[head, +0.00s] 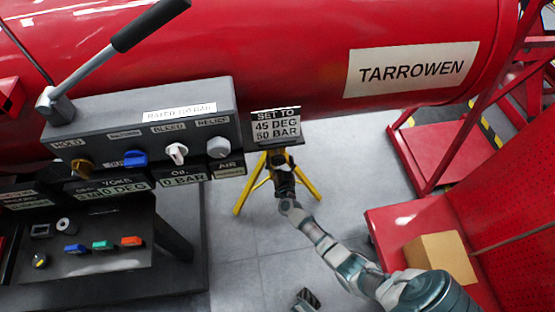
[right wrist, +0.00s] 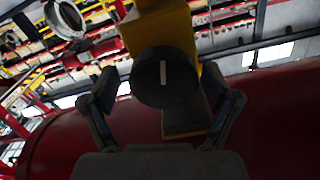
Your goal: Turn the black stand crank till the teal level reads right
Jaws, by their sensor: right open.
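The yellow tripod stand (head: 244,197) stands on the floor below the red tank, with a dark head (head: 281,165). My right gripper (head: 283,184) is at that head and hides part of it. In the right wrist view a round black part (right wrist: 165,77) with a white line sits on a yellow body (right wrist: 160,28); I cannot tell if it is the crank. My right gripper (right wrist: 160,88) is open, with one finger on each side of this part; contact is unclear. I cannot pick out a teal level. My left gripper is not in view.
A sign (head: 277,125) above the stand reads "SET TO 45 DEG 50 BAR". The grey valve panel (head: 110,125) at left shows 0 DEG and 0 BAR. The red tank (head: 270,60) spans the back. A cardboard box (head: 440,258) sits at right on red metal.

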